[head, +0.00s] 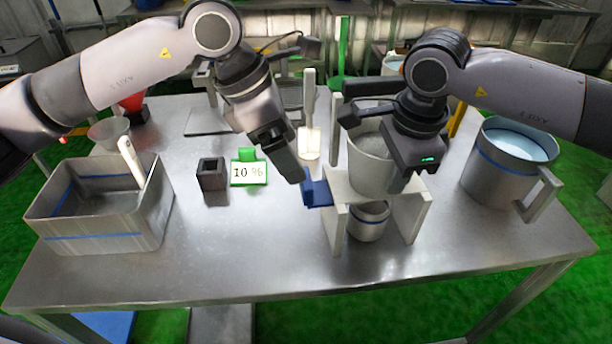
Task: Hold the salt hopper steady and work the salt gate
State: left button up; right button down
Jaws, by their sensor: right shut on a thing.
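The salt hopper (368,172), a grey tapered vessel, sits upright in a pale stand (337,212). The blue salt gate (317,194) sticks out from the stand's left side. A small grey cup (369,225) with a blue band stands under the hopper, inside the stand. My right gripper (398,182) is at the hopper's right side, shut on its wall; its fingers partly hide that side. My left gripper (297,176) points down just above and left of the blue gate. Its fingers overlap in view, so their opening and any contact with the gate are unclear.
A display (249,173) reading about 10.96 and a dark square holder (212,174) stand left of the stand. A grey bin (105,222) with a white-handled tool is at far left. A large grey jug (509,165) stands at right. The table's front strip is clear.

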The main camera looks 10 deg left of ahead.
pick_arm(q)
jog(key=x, duration=0.8)
jog(key=shift+a, duration=0.1)
jog(key=c, duration=1.4)
jog(key=shift+s+a, duration=0.25)
jog(key=shift+a, duration=0.4)
jog(key=shift+s+a, duration=0.2)
jog(key=shift+a, duration=0.4)
jog(key=shift+s+a, duration=0.25)
jog(key=shift+a, duration=0.4)
jog(key=shift+c, duration=0.3)
jog(key=o, duration=1.5)
jog(key=shift+c, duration=0.2)
jog(key=v, duration=1.2)
